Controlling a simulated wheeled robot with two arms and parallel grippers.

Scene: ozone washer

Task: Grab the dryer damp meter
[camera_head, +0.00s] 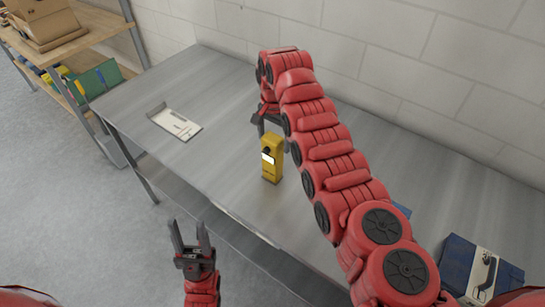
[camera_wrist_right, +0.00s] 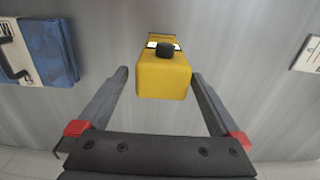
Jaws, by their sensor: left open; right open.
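The yellow dryer damp meter (camera_head: 271,160) stands upright on the metal table (camera_head: 225,140), with a white screen and a black knob on its face. It also shows in the right wrist view (camera_wrist_right: 162,76), where its top end lies between the fingers. My right gripper (camera_head: 270,122) is open, just behind and above the meter in the head view; its fingers show on either side of the meter in the wrist view (camera_wrist_right: 162,85). I cannot tell if they touch it, but gaps show on both sides. My left gripper (camera_head: 189,238) is open and empty, in front of the table edge.
A white clipboard-like tray (camera_head: 174,122) lies on the table to the left. A blue case (camera_head: 477,268) sits at the right end. A wooden shelf (camera_head: 85,45) with boxes stands at the back left. A block wall (camera_head: 400,60) runs behind the table.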

